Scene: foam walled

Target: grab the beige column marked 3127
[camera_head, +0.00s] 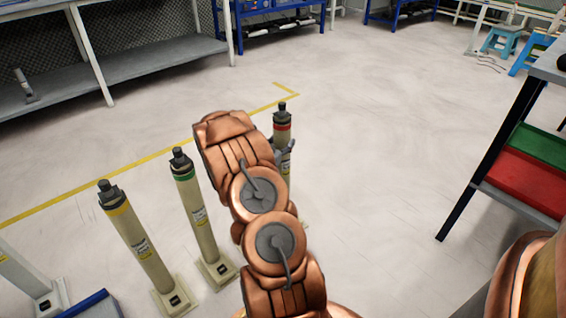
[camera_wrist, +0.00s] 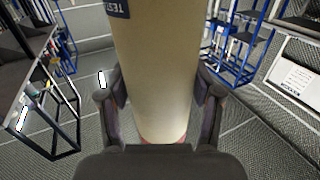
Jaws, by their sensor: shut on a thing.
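Three beige columns with dark tops stand on the floor in the head view. One has a yellow band (camera_head: 140,240), one a green band (camera_head: 198,215), and one a red band (camera_head: 282,122). My gripper (camera_head: 285,147) is at the red-banded column, just below its band, partly hidden by my copper arm. In the wrist view my gripper (camera_wrist: 158,92) has a finger on each side of this beige column (camera_wrist: 160,60) and is shut on it. A blue label shows at the top of that picture. I cannot read 3127 on any column.
The other two columns stand close to the left of my arm on square bases. A grey shelf (camera_head: 130,68) is at the back left. A dark-framed table (camera_head: 500,130) with red and green trays is at right. The floor behind the held column is clear.

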